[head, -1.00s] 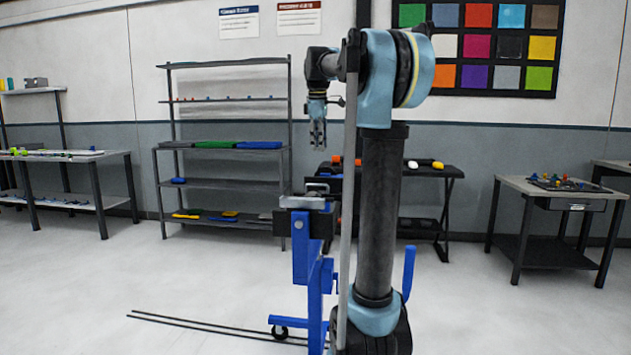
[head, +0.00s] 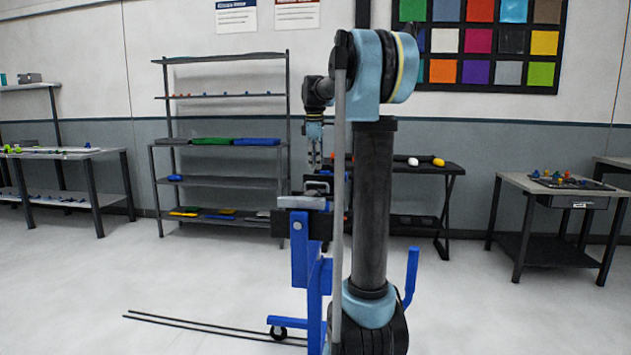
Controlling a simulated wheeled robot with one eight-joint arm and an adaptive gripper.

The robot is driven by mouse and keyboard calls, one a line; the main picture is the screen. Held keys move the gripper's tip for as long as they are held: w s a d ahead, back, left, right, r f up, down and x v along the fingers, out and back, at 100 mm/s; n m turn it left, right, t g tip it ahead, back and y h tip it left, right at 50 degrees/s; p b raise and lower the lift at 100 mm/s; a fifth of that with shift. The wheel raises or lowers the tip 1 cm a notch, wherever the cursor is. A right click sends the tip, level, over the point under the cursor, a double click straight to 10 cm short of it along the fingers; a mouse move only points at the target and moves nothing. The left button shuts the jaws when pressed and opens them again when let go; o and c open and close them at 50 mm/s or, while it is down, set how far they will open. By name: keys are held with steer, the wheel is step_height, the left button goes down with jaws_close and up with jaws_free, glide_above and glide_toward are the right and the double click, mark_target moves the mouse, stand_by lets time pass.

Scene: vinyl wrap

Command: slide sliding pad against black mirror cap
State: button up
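My gripper (head: 315,160) hangs pointing down at the end of my arm, just above a grey clamp-like piece (head: 302,203) on a blue wheeled stand (head: 305,262). A small gap seems to show between its fingers, but it is too small to tell whether it is open or holds something. A dark block (head: 284,224) is at the stand's top left. I cannot make out the sliding pad or the black mirror cap for certain. My arm hides part of the stand and the table behind.
A dark table (head: 452,170) with white and yellow items stands behind my arm. A shelf rack (head: 230,184) with coloured sheets is at the back left. A workbench (head: 65,154) is far left, and a side table (head: 548,190) is right. The floor (head: 200,280) is mostly clear.

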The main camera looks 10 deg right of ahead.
mark_target(316, 183)
steer(key=f, duration=0.4)
steer(key=w+f, duration=0.1)
steer(key=f, duration=0.2)
steer(key=shift+w+d, duration=0.1)
steer(key=shift+d, duration=0.1)
jaws_close()
